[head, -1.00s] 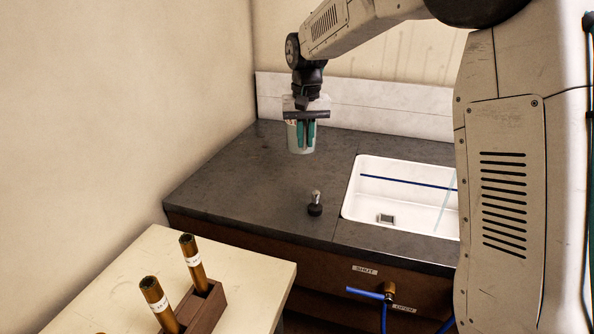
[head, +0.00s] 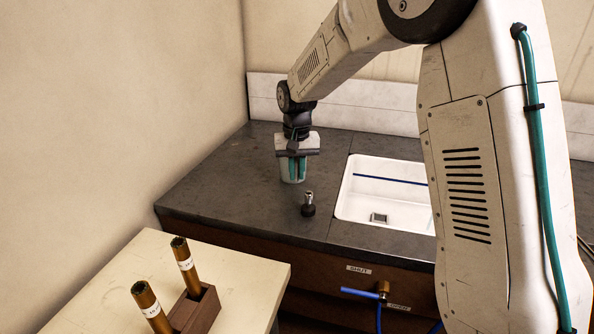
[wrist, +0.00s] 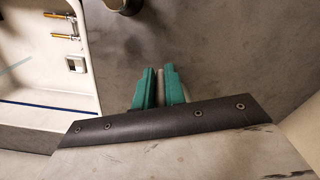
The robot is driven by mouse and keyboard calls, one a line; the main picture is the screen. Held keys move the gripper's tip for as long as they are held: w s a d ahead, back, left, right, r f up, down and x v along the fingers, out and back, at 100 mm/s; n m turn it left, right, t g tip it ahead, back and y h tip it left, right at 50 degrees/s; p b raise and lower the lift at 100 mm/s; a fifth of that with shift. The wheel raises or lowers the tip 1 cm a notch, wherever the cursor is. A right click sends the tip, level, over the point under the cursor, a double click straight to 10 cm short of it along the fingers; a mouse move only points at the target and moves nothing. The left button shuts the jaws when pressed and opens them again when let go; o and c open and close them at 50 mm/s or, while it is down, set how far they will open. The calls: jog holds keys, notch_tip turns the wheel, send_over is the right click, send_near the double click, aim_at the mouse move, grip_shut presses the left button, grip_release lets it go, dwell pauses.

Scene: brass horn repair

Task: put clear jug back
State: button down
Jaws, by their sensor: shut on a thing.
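The clear jug (head: 285,175) is a pale, see-through vessel in the head view, upright over the dark counter left of the sink. My gripper (head: 298,176) points down at it, its green fingers overlapping the jug. In the wrist view the gripper's green fingers (wrist: 160,90) are close together with a thin pale strip between them, which looks like part of the jug. The jug's outline is hard to make out there. The gripper is shut on the jug. I cannot tell whether its base touches the counter.
A small dark, metal-topped piece (head: 308,206) stands on the counter (head: 230,185) just in front of the jug. A white sink (head: 347,208) lies to the right. Brass tubes (head: 185,262) stand in a wooden block (head: 203,312) on the pale table (head: 120,265). Counter left of the jug is clear.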

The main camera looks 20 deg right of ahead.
jog(key=c, duration=1.5)
grip_release()
jog(key=shift+o, duration=0.2)
notch_tip(320, 180, up, 12)
jog(key=s+d+r, duration=0.2)
jog(key=s+r, duration=0.3)
jog(key=s, duration=0.6)
jog(key=s+d+f+n, duration=0.1)
jog(key=s+f, duration=0.1)
jog(key=s, duration=1.2)
jog(key=s+d+f+n+t, duration=0.1)
jog(key=s+d+f, duration=0.1)
jog(key=s, duration=1.2)
jog(key=shift+s+f, duration=0.15)
jog(key=shift+f, duration=0.55)
